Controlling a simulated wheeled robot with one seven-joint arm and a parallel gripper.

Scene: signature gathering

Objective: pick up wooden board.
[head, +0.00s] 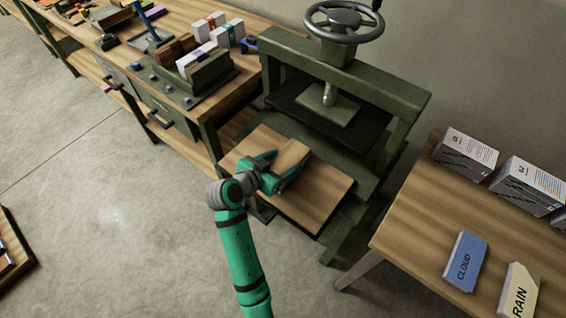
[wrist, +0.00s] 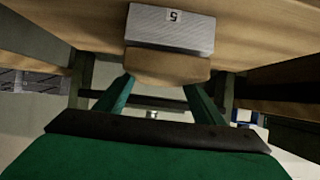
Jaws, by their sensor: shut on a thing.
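The wooden board (head: 291,152) is a small tan piece between the two green fingers of my gripper (head: 290,157), over the wooden shelf in front of the press. In the wrist view the board (wrist: 168,66) shows as a tan piece with rounded lower corners, between the fingertips of my gripper (wrist: 158,84). My gripper is shut on it. A grey ridged block with a label "5" (wrist: 170,30) is right against the board in the wrist view. I cannot tell whether the board touches the shelf.
The wooden shelf (head: 325,185) lies under my gripper. A green press (head: 345,75) with a handwheel stands behind. A workbench (head: 190,95) with blocks is at left. A table (head: 415,245) at right holds grey blocks (head: 465,153) and cards marked CLOUD (head: 466,262) and RAIN (head: 519,292).

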